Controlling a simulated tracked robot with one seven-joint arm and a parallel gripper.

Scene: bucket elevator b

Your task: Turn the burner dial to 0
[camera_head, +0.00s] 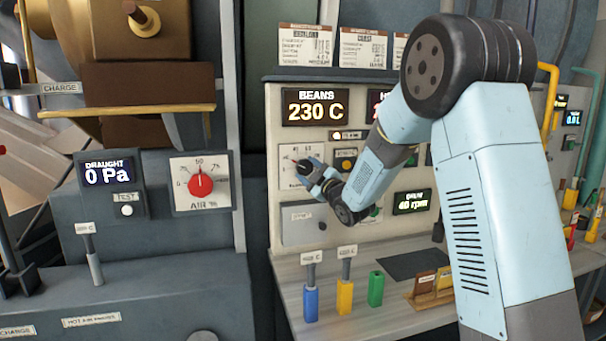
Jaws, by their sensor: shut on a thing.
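A white dial plate (287,178) with a printed scale sits on the cream control panel, below the BEANS display. It is likely the burner dial; its name is hidden. My gripper (306,169) reaches in from the right and is shut on the knob at the middle of this plate. The fingers cover most of the knob and the lower right of the scale. A small red mark shows at the upper left of the knob. I cannot read the exact setting.
The BEANS display (315,107) reads 230 C. The red AIR % dial (200,186) and the DRAUGHT display (108,173), reading 0 Pa, are at the left. Blue (311,303), yellow (345,297) and green (376,289) objects stand on the ledge below.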

